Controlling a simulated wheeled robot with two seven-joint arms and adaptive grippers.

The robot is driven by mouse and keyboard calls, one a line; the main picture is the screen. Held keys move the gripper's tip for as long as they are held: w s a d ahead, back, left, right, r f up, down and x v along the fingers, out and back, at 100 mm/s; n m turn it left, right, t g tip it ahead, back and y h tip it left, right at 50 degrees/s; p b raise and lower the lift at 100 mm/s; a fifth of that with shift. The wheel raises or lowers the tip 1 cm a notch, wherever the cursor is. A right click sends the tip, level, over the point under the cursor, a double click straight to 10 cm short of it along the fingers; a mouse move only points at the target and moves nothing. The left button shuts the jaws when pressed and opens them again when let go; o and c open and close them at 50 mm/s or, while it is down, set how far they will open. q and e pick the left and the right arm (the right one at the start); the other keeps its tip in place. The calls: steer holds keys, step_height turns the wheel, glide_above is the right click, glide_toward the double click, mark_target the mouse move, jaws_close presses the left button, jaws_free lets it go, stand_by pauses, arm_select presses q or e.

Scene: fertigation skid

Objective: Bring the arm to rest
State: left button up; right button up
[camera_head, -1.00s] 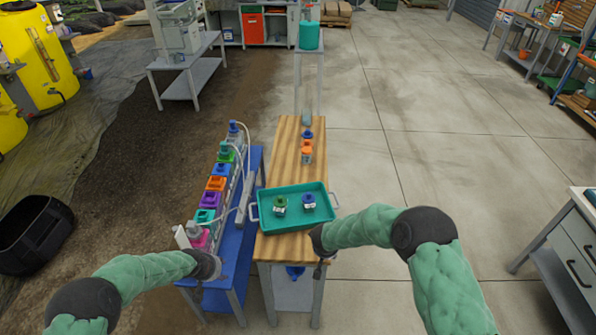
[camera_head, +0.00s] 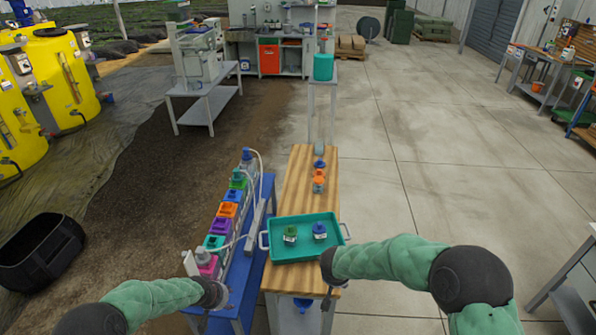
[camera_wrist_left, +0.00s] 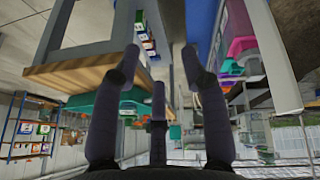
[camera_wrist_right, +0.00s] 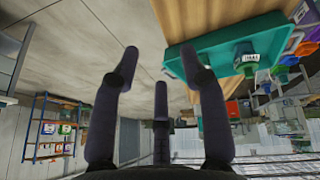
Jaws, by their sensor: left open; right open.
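My left gripper (camera_head: 213,294) hangs at the near end of the blue bench, beside the pink-capped bottle. In the left wrist view its dark fingers (camera_wrist_left: 160,62) are spread with nothing between them. The tray holds a green-capped bottle (camera_head: 290,234) and a blue-capped bottle (camera_head: 320,230). In the head view the fingers are small and partly hidden.
Several colour-capped bottles (camera_head: 223,225) line the blue bench (camera_head: 247,262). An orange-capped bottle (camera_head: 318,182) stands farther back on the wooden bench (camera_head: 293,190). A black crate (camera_head: 40,252) lies at left. The concrete floor at right (camera_head: 440,150) is clear.

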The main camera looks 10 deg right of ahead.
arm_select(q)
steer(key=s+d+f+g+b, duration=0.1)
steer(key=s+f, duration=0.3)
steer(key=s, duration=0.5)
steer(key=s+d+f+n+g+h+b, duration=0.1)
steer(key=s+d+f+b, duration=0.1)
steer(key=s+f, duration=0.3)
steer(key=s+d+f+n+g+b, duration=0.1)
steer(key=s+d+f+g+b, duration=0.1)
steer(key=s, duration=1.2)
step_height(320, 180, down, 3)
steer(key=shift+d+r+h+b, duration=0.2)
steer(key=shift+h+b, duration=0.2)
steer(key=shift+b, duration=0.25)
arm_select(e)
steer(key=s+a+f+m+g+y, duration=0.1)
steer(key=s+a+f+y, duration=0.1)
steer(key=s+f, duration=0.6)
steer(key=s+a+f+g+y, duration=0.1)
steer(key=s+a+f+y, duration=0.1)
steer(key=s+a+f, duration=0.3)
steer(key=s+a+f+m+g+y, duration=0.1)
steer(key=s+a+f+g+y, duration=0.1)
steer(key=s+f, duration=0.9)
steer(key=shift+a+f+m, duration=0.25)
steer(key=shift+a+m, duration=0.05)
steer(key=shift+a, duration=0.5)
